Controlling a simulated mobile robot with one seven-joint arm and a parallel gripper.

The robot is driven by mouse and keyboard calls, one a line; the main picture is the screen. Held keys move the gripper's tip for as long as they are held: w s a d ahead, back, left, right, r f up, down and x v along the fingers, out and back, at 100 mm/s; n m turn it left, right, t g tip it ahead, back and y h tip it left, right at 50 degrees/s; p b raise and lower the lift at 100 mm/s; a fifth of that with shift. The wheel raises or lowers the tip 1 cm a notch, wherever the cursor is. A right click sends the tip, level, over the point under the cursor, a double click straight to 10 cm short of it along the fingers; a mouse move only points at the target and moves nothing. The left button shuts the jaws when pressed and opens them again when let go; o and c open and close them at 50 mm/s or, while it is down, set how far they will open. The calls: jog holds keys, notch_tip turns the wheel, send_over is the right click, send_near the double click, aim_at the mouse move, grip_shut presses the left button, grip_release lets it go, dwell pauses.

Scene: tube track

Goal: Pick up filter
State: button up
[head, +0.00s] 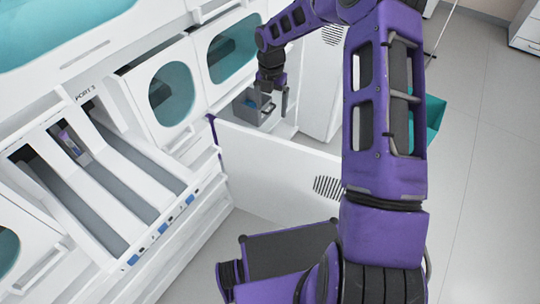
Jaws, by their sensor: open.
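My gripper (275,97) points down inside an open white compartment at the upper middle of the head view. Its fingers are apart, and I see nothing between them. A small dark grey box (246,112) sits in that compartment, below and left of the fingers. I cannot tell whether the gripper touches the box. No filter can be made out for sure; the box's inside is too small to read and partly hidden by the gripper.
An open white door panel (275,170) stands in front of the compartment. White machines with teal windows (171,94) line the left. Long slots (95,180) run at lower left, one holding a small purple item (70,143).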

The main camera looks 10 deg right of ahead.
notch_tip(320, 180, down, 17)
jog(key=shift+f+b, duration=0.1)
jog(key=shift+b, duration=0.7)
grip_shut()
